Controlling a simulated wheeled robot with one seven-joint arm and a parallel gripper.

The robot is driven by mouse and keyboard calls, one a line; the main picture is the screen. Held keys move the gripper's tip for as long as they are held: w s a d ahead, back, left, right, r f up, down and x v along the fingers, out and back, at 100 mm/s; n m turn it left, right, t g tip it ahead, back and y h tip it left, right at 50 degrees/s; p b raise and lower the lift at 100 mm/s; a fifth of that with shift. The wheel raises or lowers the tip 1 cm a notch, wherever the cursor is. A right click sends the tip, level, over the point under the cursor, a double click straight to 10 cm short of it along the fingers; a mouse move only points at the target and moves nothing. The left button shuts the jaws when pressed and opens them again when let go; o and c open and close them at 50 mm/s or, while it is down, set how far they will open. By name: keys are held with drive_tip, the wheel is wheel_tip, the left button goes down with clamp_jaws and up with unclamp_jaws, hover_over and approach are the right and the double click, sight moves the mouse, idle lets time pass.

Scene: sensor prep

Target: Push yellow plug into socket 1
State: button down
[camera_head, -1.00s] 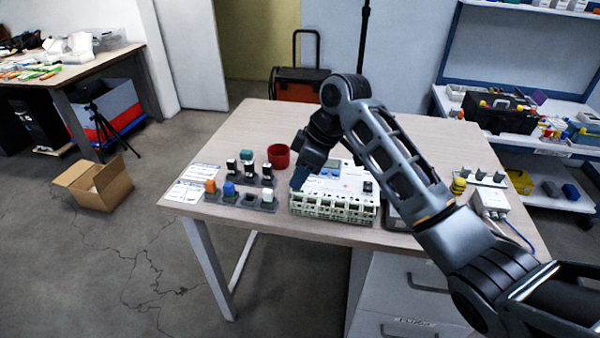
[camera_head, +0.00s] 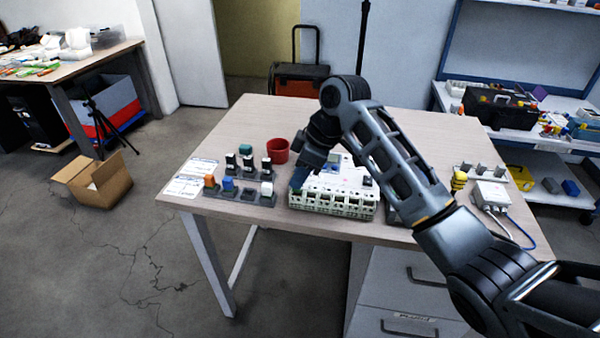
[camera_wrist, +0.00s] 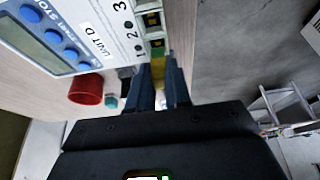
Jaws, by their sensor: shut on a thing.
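The yellow plug (camera_wrist: 158,69) is between the fingers of my gripper (camera_wrist: 163,82) in the wrist view; only a yellow strip of it shows. The gripper is shut on it at the end of the row of green sockets, by the printed number 1. The white unit (camera_wrist: 92,22), marked "UNIT D", has numbers 1, 2 and 3 along this edge. Fingers and plug hide socket 1, so I cannot tell how deep the plug sits. In the head view my gripper (camera_head: 299,180) points down at the left end of the unit (camera_head: 335,205); the plug is not discernible there.
A rack with orange, blue and white plugs (camera_head: 240,193) stands left of the unit, with black plugs behind it. A red cup (camera_head: 277,150) stands behind the unit. A grey box with a cable (camera_head: 490,195) and a yellow-black object (camera_head: 458,181) are at the right.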

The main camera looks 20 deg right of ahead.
drive_tip(key=shift+f+p, duration=0.9)
drive_tip(key=shift+f, duration=0.15)
idle(3.5)
drive_tip(key=c, duration=0.8)
unclamp_jaws()
drive_tip(key=shift+r+p, duration=3.25)
drive_tip(key=shift+r, duration=0.35)
drive_tip(key=shift+s+f, duration=0.15)
